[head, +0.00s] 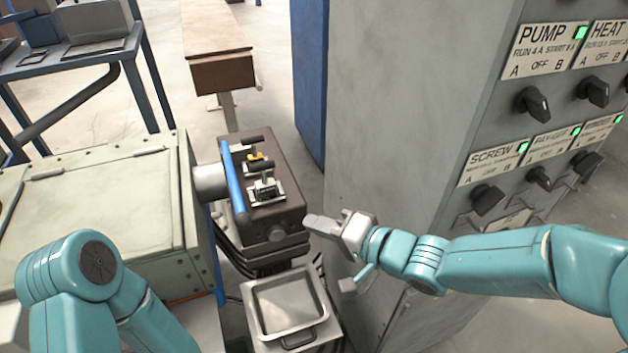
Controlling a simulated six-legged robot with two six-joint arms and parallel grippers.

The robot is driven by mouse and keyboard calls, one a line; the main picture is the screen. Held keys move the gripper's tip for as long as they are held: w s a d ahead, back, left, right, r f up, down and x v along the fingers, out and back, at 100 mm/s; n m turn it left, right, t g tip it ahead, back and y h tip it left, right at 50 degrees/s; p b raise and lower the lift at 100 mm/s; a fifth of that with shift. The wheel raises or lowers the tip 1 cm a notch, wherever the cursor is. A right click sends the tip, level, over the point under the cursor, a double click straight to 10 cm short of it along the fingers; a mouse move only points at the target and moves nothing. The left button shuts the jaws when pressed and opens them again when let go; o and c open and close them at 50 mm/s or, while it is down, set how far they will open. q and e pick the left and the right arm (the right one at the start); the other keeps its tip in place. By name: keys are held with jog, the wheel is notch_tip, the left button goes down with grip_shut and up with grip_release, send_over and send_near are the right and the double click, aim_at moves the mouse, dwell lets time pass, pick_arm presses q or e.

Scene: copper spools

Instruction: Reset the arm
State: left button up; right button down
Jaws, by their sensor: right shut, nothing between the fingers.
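My right arm, teal, comes in from the right in the head view. Its grey right gripper (322,225) is shut and empty, pointing left. It appears in front of the grey cabinet's lower left side, just right of a dark machine head. I cannot tell whether it touches anything. My left arm shows at the lower left as a bent teal joint; its gripper is out of view. No copper spool can be made out.
The grey control cabinet (400,130) with black knobs and green lights stands close on the right. The dark machine head (285,170) has a blue bar. A metal tray (290,338) lies below it. A pale green machine cover (100,200) fills the left.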

jog(key=s+d+f+m+g+h, duration=0.1)
jog(key=s+d+f+m+h, duration=0.15)
jog(key=f, duration=0.85)
jog(key=s+d+f+m+g+h, duration=0.2)
jog(key=d+f+m, duration=0.1)
jog(key=f, duration=0.9)
jog(key=s+d+f+n+g+h, duration=0.1)
jog(key=s+d+f+n+g, duration=0.1)
jog(key=s, duration=0.6)
jog(key=s+d+f+n+g+h, duration=0.1)
jog(key=s+f+n+g, duration=0.3)
jog(key=f, duration=0.5)
jog(key=s+n+h, duration=0.1)
jog(key=s+n, duration=0.1)
jog(key=s, duration=0.1)
jog(key=shift+s+d, duration=0.35)
jog(key=shift+s, duration=0.05)
